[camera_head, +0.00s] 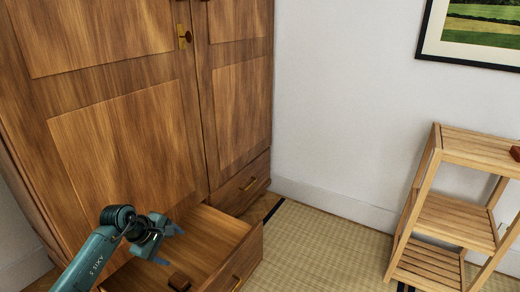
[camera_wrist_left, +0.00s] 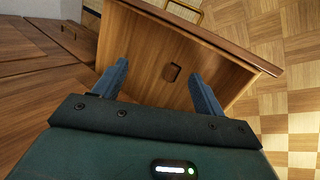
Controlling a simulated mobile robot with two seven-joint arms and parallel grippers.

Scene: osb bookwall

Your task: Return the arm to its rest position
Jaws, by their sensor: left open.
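My left gripper (camera_head: 168,245) is open and hangs above the pulled-out lower drawer (camera_head: 238,226) of the wooden wardrobe. The left wrist view shows its two blue fingers (camera_wrist_left: 159,70) spread apart with nothing held between them. A small dark brown block (camera_head: 180,282) lies on the drawer's floor, below and apart from the fingers. The block also shows in the left wrist view (camera_wrist_left: 171,72), between the fingers in the picture. My left arm comes in from the lower left. My right gripper is in neither view.
The wardrobe (camera_head: 125,130) stands close on the left, its doors shut. The drawer's front with a brass handle (camera_head: 237,283) juts over the floor. A wooden shelf rack (camera_head: 452,214) stands at right, with a reddish object (camera_head: 515,153) on top. Open mat floor (camera_head: 325,245) lies between.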

